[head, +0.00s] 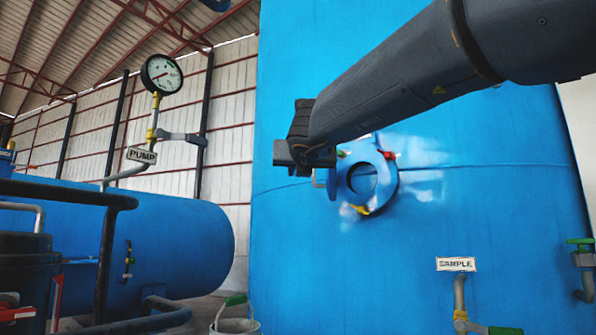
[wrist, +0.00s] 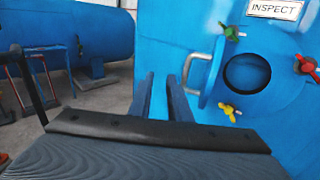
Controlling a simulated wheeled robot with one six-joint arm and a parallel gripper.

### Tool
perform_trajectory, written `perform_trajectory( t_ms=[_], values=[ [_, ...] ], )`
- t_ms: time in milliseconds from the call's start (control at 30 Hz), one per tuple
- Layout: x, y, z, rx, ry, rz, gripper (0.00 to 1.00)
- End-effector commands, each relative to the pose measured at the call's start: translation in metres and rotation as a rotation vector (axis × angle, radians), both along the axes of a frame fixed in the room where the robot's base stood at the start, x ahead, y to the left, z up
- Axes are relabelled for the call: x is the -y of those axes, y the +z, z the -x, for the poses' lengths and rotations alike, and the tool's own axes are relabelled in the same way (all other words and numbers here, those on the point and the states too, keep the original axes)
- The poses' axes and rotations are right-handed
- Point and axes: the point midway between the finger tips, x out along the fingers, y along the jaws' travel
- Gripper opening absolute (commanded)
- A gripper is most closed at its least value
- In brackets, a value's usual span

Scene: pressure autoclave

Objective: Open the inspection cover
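The inspection cover (wrist: 213,72) is a blue disc with a grey bar handle (wrist: 193,74), under the INSPECT sign (wrist: 274,9) in the wrist view. It stands swung out to the left of the round flange (wrist: 270,98), whose dark opening shows. Green (wrist: 231,33), red (wrist: 306,66) and yellow (wrist: 229,112) wing nuts sit around the flange. The flange also shows in the head view (head: 386,188), partly behind my arm. My gripper (wrist: 167,80) is open, its fingers apart with nothing seen between them. It is just left of the handle; contact cannot be told.
The big blue tank (head: 440,260) fills the right side. A PUMP pipe with a gauge (head: 161,74) stands left, before a horizontal blue tank (head: 170,240). A SAMPLE valve pipe (head: 459,295) is low right. A bucket (head: 236,325) stands at the bottom.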

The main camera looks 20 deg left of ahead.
Motion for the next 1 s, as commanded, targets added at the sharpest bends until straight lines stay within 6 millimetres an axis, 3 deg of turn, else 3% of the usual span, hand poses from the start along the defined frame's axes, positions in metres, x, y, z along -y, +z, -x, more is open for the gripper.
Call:
perform_trajectory(
  t_ms=[367,800,1000],
  values=[
    [0.001,0.000,0.006,0.000,0.002,0.000,0.17],
    [0.024,0.002,0.063,0.000,0.003,0.000,0.17],
    [0.029,0.001,0.073,0.000,0.002,0.000,0.17]
  ],
)
